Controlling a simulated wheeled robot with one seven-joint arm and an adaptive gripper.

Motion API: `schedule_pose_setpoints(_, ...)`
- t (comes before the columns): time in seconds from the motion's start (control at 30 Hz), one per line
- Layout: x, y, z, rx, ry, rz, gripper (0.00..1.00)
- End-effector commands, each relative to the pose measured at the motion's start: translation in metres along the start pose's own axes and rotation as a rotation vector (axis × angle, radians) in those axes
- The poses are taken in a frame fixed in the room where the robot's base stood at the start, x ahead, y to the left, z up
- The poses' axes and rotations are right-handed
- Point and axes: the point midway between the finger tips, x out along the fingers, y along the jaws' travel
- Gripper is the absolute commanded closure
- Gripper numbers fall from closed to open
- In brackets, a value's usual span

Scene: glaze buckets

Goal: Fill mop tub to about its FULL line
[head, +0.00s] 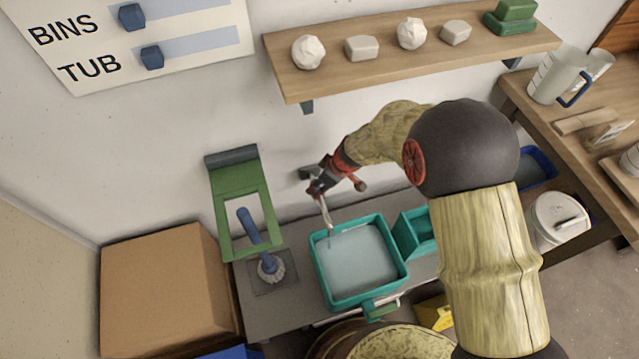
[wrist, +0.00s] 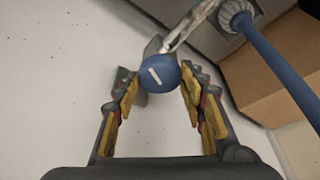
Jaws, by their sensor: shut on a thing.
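A teal square tub (head: 316,268) stands on the grey bench below the wall tap. Pale water-like liquid (head: 356,262) covers its bottom inside. I cannot make out a FULL line. My gripper (head: 322,182) is at the tap, above the tub's back left corner. In the wrist view, my gripper (wrist: 162,90) has its yellow-padded fingers shut on the tap's round blue knob (wrist: 164,74), which bears a white mark. A pale shiny strand (head: 327,214) runs down from the tap toward the tub. I cannot tell spout from stream in it.
A blue-handled brush (head: 256,236) stands left of the tub, by a green frame (head: 223,207) on the wall. A cardboard box (head: 160,290) is further left. A smaller teal container (head: 405,238) is right of the tub. A wooden shelf (head: 380,72) hangs above.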

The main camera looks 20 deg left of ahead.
Motion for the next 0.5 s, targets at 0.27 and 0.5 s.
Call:
schedule_pose_setpoints(0.27,0.0002,0.0004,0.0001,-0.003,0.000,-0.001,0.84)
schedule_pose_setpoints(0.5,0.0012,0.0019,0.0001,-0.067,0.002,-0.026,0.84)
